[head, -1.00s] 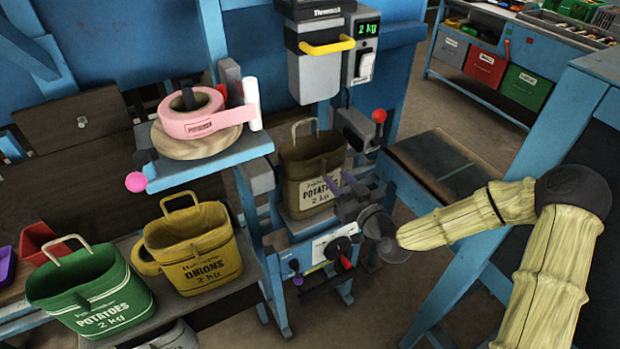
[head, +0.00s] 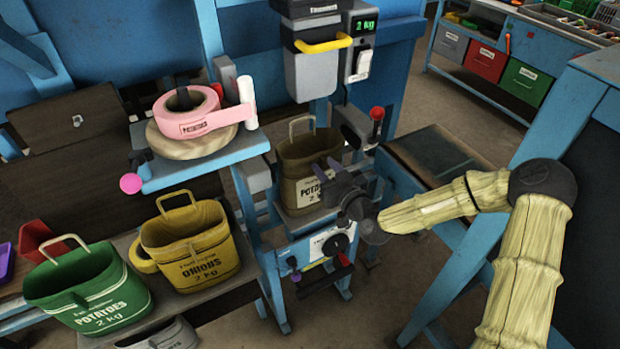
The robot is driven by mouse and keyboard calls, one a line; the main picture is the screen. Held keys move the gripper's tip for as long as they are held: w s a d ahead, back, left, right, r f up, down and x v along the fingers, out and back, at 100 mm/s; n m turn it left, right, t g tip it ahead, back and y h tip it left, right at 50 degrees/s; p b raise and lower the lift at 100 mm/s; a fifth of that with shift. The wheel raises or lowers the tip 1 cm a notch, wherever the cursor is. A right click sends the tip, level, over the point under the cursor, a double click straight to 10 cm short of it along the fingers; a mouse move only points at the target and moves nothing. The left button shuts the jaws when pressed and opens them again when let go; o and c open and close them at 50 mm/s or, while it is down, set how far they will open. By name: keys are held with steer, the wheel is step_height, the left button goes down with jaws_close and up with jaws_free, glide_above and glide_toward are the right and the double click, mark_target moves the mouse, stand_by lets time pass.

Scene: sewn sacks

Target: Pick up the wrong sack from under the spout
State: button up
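The brown sack (head: 296,163) labelled POTATOES 2 kg stands upright under the grey spout (head: 311,75), its handle loop (head: 302,122) raised at the top. The gripper covers the right part of the label. I cannot tell whether the fingertips touch the sack. Nothing shows between them.
A yellow ONIONS sack (head: 190,247) and a green POTATOES sack (head: 88,290) stand on a lower shelf at left. A shelf with a pink tape roll (head: 187,112) juts out left of the spout. A blue post stands at right.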

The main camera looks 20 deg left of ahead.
steer(key=shift+c, duration=0.2)
jaws_close()
stand_by(0.3)
